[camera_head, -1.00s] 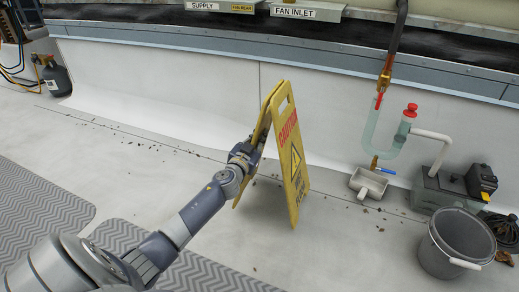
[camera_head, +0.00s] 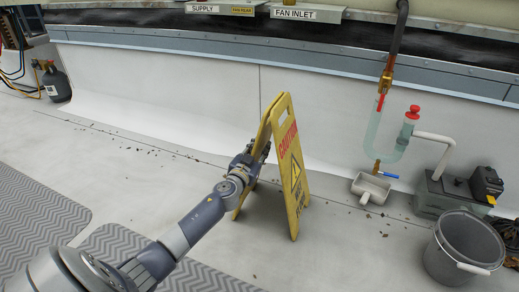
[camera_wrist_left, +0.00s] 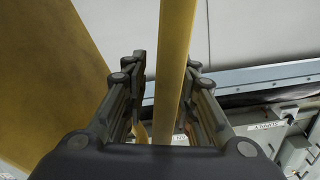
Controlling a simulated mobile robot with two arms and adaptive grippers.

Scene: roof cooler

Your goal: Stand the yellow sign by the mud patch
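The yellow sign (camera_head: 293,180) is a folding A-frame with red and black print, upright and spread, with its feet at or very near the pale floor. My left gripper (camera_head: 256,152) is at the upper part of its rear panel. In the left wrist view the fingers (camera_wrist_left: 165,80) are on both sides of a yellow panel edge (camera_wrist_left: 174,60), with a gap showing on the left side, so they look open around it. The other panel (camera_wrist_left: 45,70) fills the left of that view. I cannot make out a distinct mud patch; dark specks (camera_head: 130,148) lie scattered on the floor. My right gripper is not in view.
A small drain tray (camera_head: 371,188), a pump box (camera_head: 448,195) and a grey bucket (camera_head: 463,248) stand right of the sign. A clear U-pipe (camera_head: 385,150) hangs there. Grey mats (camera_head: 35,215) lie at left. The floor in front of the sign is clear.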

